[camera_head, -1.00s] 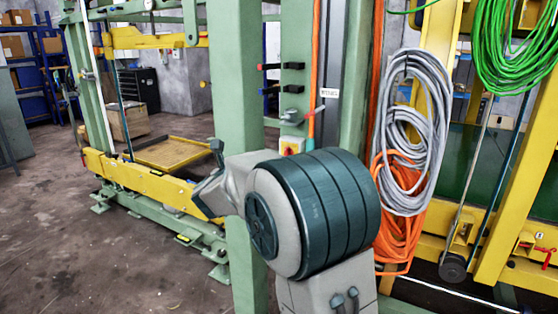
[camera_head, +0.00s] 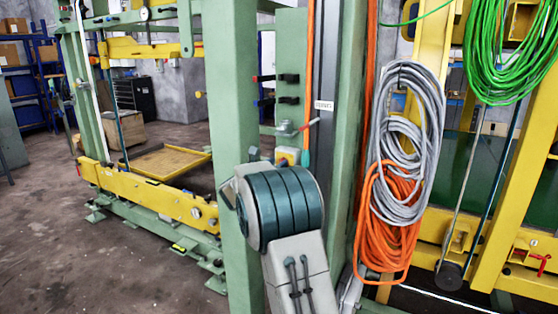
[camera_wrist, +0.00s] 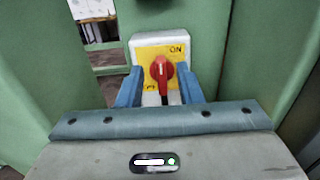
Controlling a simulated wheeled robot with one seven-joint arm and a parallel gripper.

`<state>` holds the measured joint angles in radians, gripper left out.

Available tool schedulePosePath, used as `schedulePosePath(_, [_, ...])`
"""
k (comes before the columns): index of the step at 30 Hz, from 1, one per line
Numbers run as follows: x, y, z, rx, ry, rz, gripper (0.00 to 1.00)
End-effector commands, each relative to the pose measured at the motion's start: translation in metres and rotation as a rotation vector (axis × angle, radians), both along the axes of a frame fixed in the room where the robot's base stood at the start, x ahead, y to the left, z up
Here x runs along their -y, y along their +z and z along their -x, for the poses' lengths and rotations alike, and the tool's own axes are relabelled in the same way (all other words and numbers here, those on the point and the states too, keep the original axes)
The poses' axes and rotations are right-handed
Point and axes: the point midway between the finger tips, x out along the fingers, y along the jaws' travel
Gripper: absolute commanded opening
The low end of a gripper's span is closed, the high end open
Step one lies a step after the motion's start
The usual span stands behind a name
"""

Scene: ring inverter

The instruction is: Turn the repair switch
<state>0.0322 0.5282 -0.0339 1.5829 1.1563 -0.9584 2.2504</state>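The repair switch is a red knob (camera_wrist: 161,72) on a yellow plate (camera_wrist: 176,50) marked ON at upper right, set on a pale box. Its ridge stands about upright in the wrist view. In the head view only part of the switch (camera_head: 283,157) shows behind my arm, on the green post. My gripper (camera_wrist: 160,82) is open, with its two blue fingers left and right of the knob and gaps between. Whether a finger touches the box cannot be told. The fingers are hidden in the head view.
A small valve with a red handle (camera_head: 297,128) sits just above the switch. Black clamps (camera_head: 288,78) are higher on the green panel. Grey cable (camera_head: 408,140) and orange cable (camera_head: 388,225) hang to the right. A green post (camera_head: 236,120) stands left of the switch.

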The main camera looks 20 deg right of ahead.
Motion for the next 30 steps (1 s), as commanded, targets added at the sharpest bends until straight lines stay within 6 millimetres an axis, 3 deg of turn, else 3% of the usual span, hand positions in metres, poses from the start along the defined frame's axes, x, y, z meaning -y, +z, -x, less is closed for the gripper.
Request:
schedulePosePath(6, [0.014, 0.0, -0.011, 0.0, 0.0, 0.0, 0.33])
schedulePosePath(15, [0.016, 0.0, -0.012, -0.001, 0.0, 0.001, 0.33])
schedulePosePath(18, [0.016, 0.0, -0.012, -0.001, 0.0, 0.001, 0.05])
schedulePosePath(19, [0.016, 0.0, -0.012, 0.0, 0.0, 0.0, 0.0])
schedulePosePath(30, [0.015, -0.001, -0.013, -0.022, 0.001, 0.019, 0.0])
